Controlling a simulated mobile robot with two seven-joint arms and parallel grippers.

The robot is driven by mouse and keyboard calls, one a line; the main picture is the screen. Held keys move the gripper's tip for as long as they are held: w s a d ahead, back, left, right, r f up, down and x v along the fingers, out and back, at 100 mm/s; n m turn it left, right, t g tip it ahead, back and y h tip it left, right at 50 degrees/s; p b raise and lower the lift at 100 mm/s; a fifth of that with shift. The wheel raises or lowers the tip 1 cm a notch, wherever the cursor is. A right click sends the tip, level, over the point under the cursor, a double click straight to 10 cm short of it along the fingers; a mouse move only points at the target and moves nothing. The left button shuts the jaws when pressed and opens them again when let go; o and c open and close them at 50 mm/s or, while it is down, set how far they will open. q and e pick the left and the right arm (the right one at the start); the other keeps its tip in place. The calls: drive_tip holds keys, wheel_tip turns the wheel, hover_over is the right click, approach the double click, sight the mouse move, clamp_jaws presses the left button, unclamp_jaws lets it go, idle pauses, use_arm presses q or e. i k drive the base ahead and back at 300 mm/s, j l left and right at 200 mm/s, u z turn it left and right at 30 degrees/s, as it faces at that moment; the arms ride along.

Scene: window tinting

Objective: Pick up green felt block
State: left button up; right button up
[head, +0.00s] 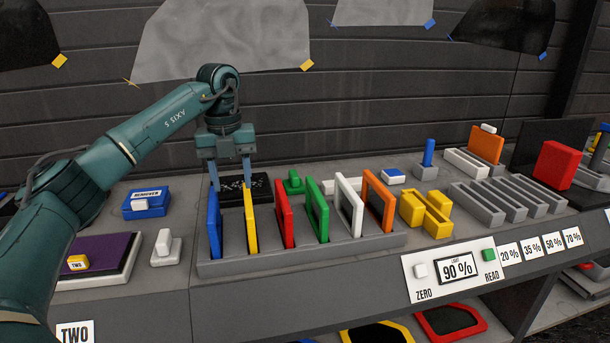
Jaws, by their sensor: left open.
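A small green block (294,182), which looks like the felt block, sits on the bench behind the rack of coloured frames. Its lower part is partly hidden by the red frame (285,214). My left gripper (231,186) points down with its two fingers apart and nothing between them. It is to the left of the green block, over or just behind a black pad with white specks (260,186); the exact height is hard to tell. My right gripper is not in view.
A grey rack (300,259) holds upright blue, yellow, red, green, white and orange frames in front of the block. A blue remover box (134,209) and a white-handled tool (165,245) lie left. Yellow blocks (438,224) and grey slotted holders (487,208) stand right.

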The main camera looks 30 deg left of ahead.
sight(295, 186)
drive_tip(key=i, duration=1)
